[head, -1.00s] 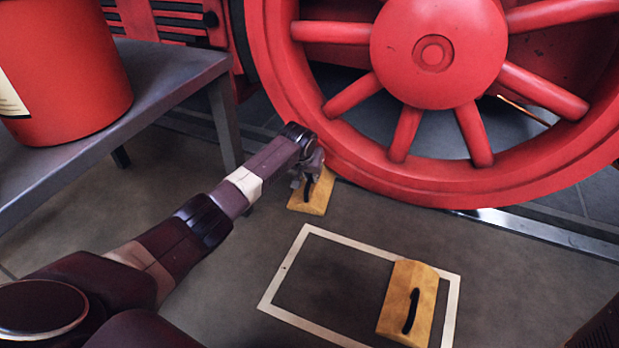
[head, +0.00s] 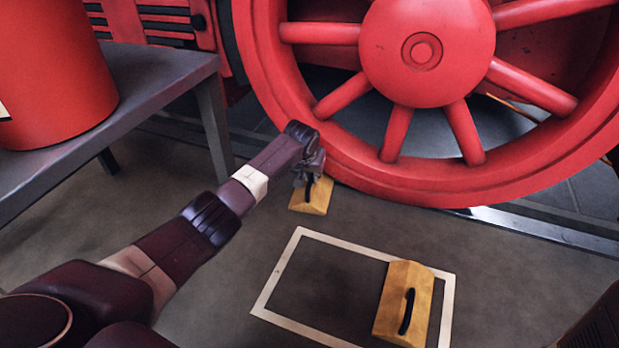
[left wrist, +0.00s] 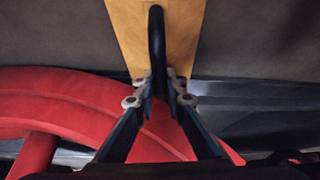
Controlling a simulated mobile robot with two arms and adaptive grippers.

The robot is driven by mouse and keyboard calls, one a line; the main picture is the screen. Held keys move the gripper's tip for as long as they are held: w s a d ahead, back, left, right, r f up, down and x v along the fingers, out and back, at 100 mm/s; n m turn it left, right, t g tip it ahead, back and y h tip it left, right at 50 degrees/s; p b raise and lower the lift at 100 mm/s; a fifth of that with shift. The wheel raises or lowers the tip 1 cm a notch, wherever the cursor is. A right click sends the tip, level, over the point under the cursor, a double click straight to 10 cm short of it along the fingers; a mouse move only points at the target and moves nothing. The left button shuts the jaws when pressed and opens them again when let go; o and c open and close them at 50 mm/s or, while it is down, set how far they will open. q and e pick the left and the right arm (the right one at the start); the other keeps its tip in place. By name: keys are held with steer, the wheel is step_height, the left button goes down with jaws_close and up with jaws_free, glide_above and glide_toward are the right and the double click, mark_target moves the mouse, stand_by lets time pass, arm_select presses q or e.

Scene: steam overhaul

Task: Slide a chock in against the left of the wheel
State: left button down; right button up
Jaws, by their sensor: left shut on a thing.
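One yellow wooden chock (head: 313,196) with a black handle sits on the floor at the lower left of the red wheel (head: 424,185). Its far end is close to the rim; I cannot tell whether they touch. My left gripper (head: 309,173) is shut on this chock's handle, which also shows in the left wrist view (left wrist: 156,40) between the fingertips (left wrist: 160,88). A second yellow chock (head: 421,290) with a black handle lies at the right side of the white floor outline (head: 281,262). My right gripper is not in view.
A grey bench (head: 180,68) with a red drum (head: 55,75) on it stands at the left, beside my left arm. A metal rail (head: 520,225) runs along the floor under the wheel. The floor between the chocks is clear.

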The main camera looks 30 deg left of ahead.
mark_target(323, 187)
arm_select(q)
steer(key=shift+w+d+r, duration=0.15)
steer(key=shift+w+d, duration=0.65)
steer(key=shift+w, duration=0.1)
steer(key=shift+w+d, duration=0.45)
steer(key=shift+w, duration=0.15)
steer(key=shift+w+d, duration=0.35)
steer(key=shift+d, duration=0.1)
steer(key=shift+w+d+r, duration=0.3)
steer(key=shift+w+r, duration=0.05)
steer(key=shift+r, duration=0.05)
stand_by(0.5)
steer(key=c, duration=1.9)
jaws_free()
steer(key=shift+d, duration=0.15)
steer(key=shift+f, duration=0.15)
steer(key=shift+s+a+f, duration=0.15)
steer(key=shift+a, duration=0.05)
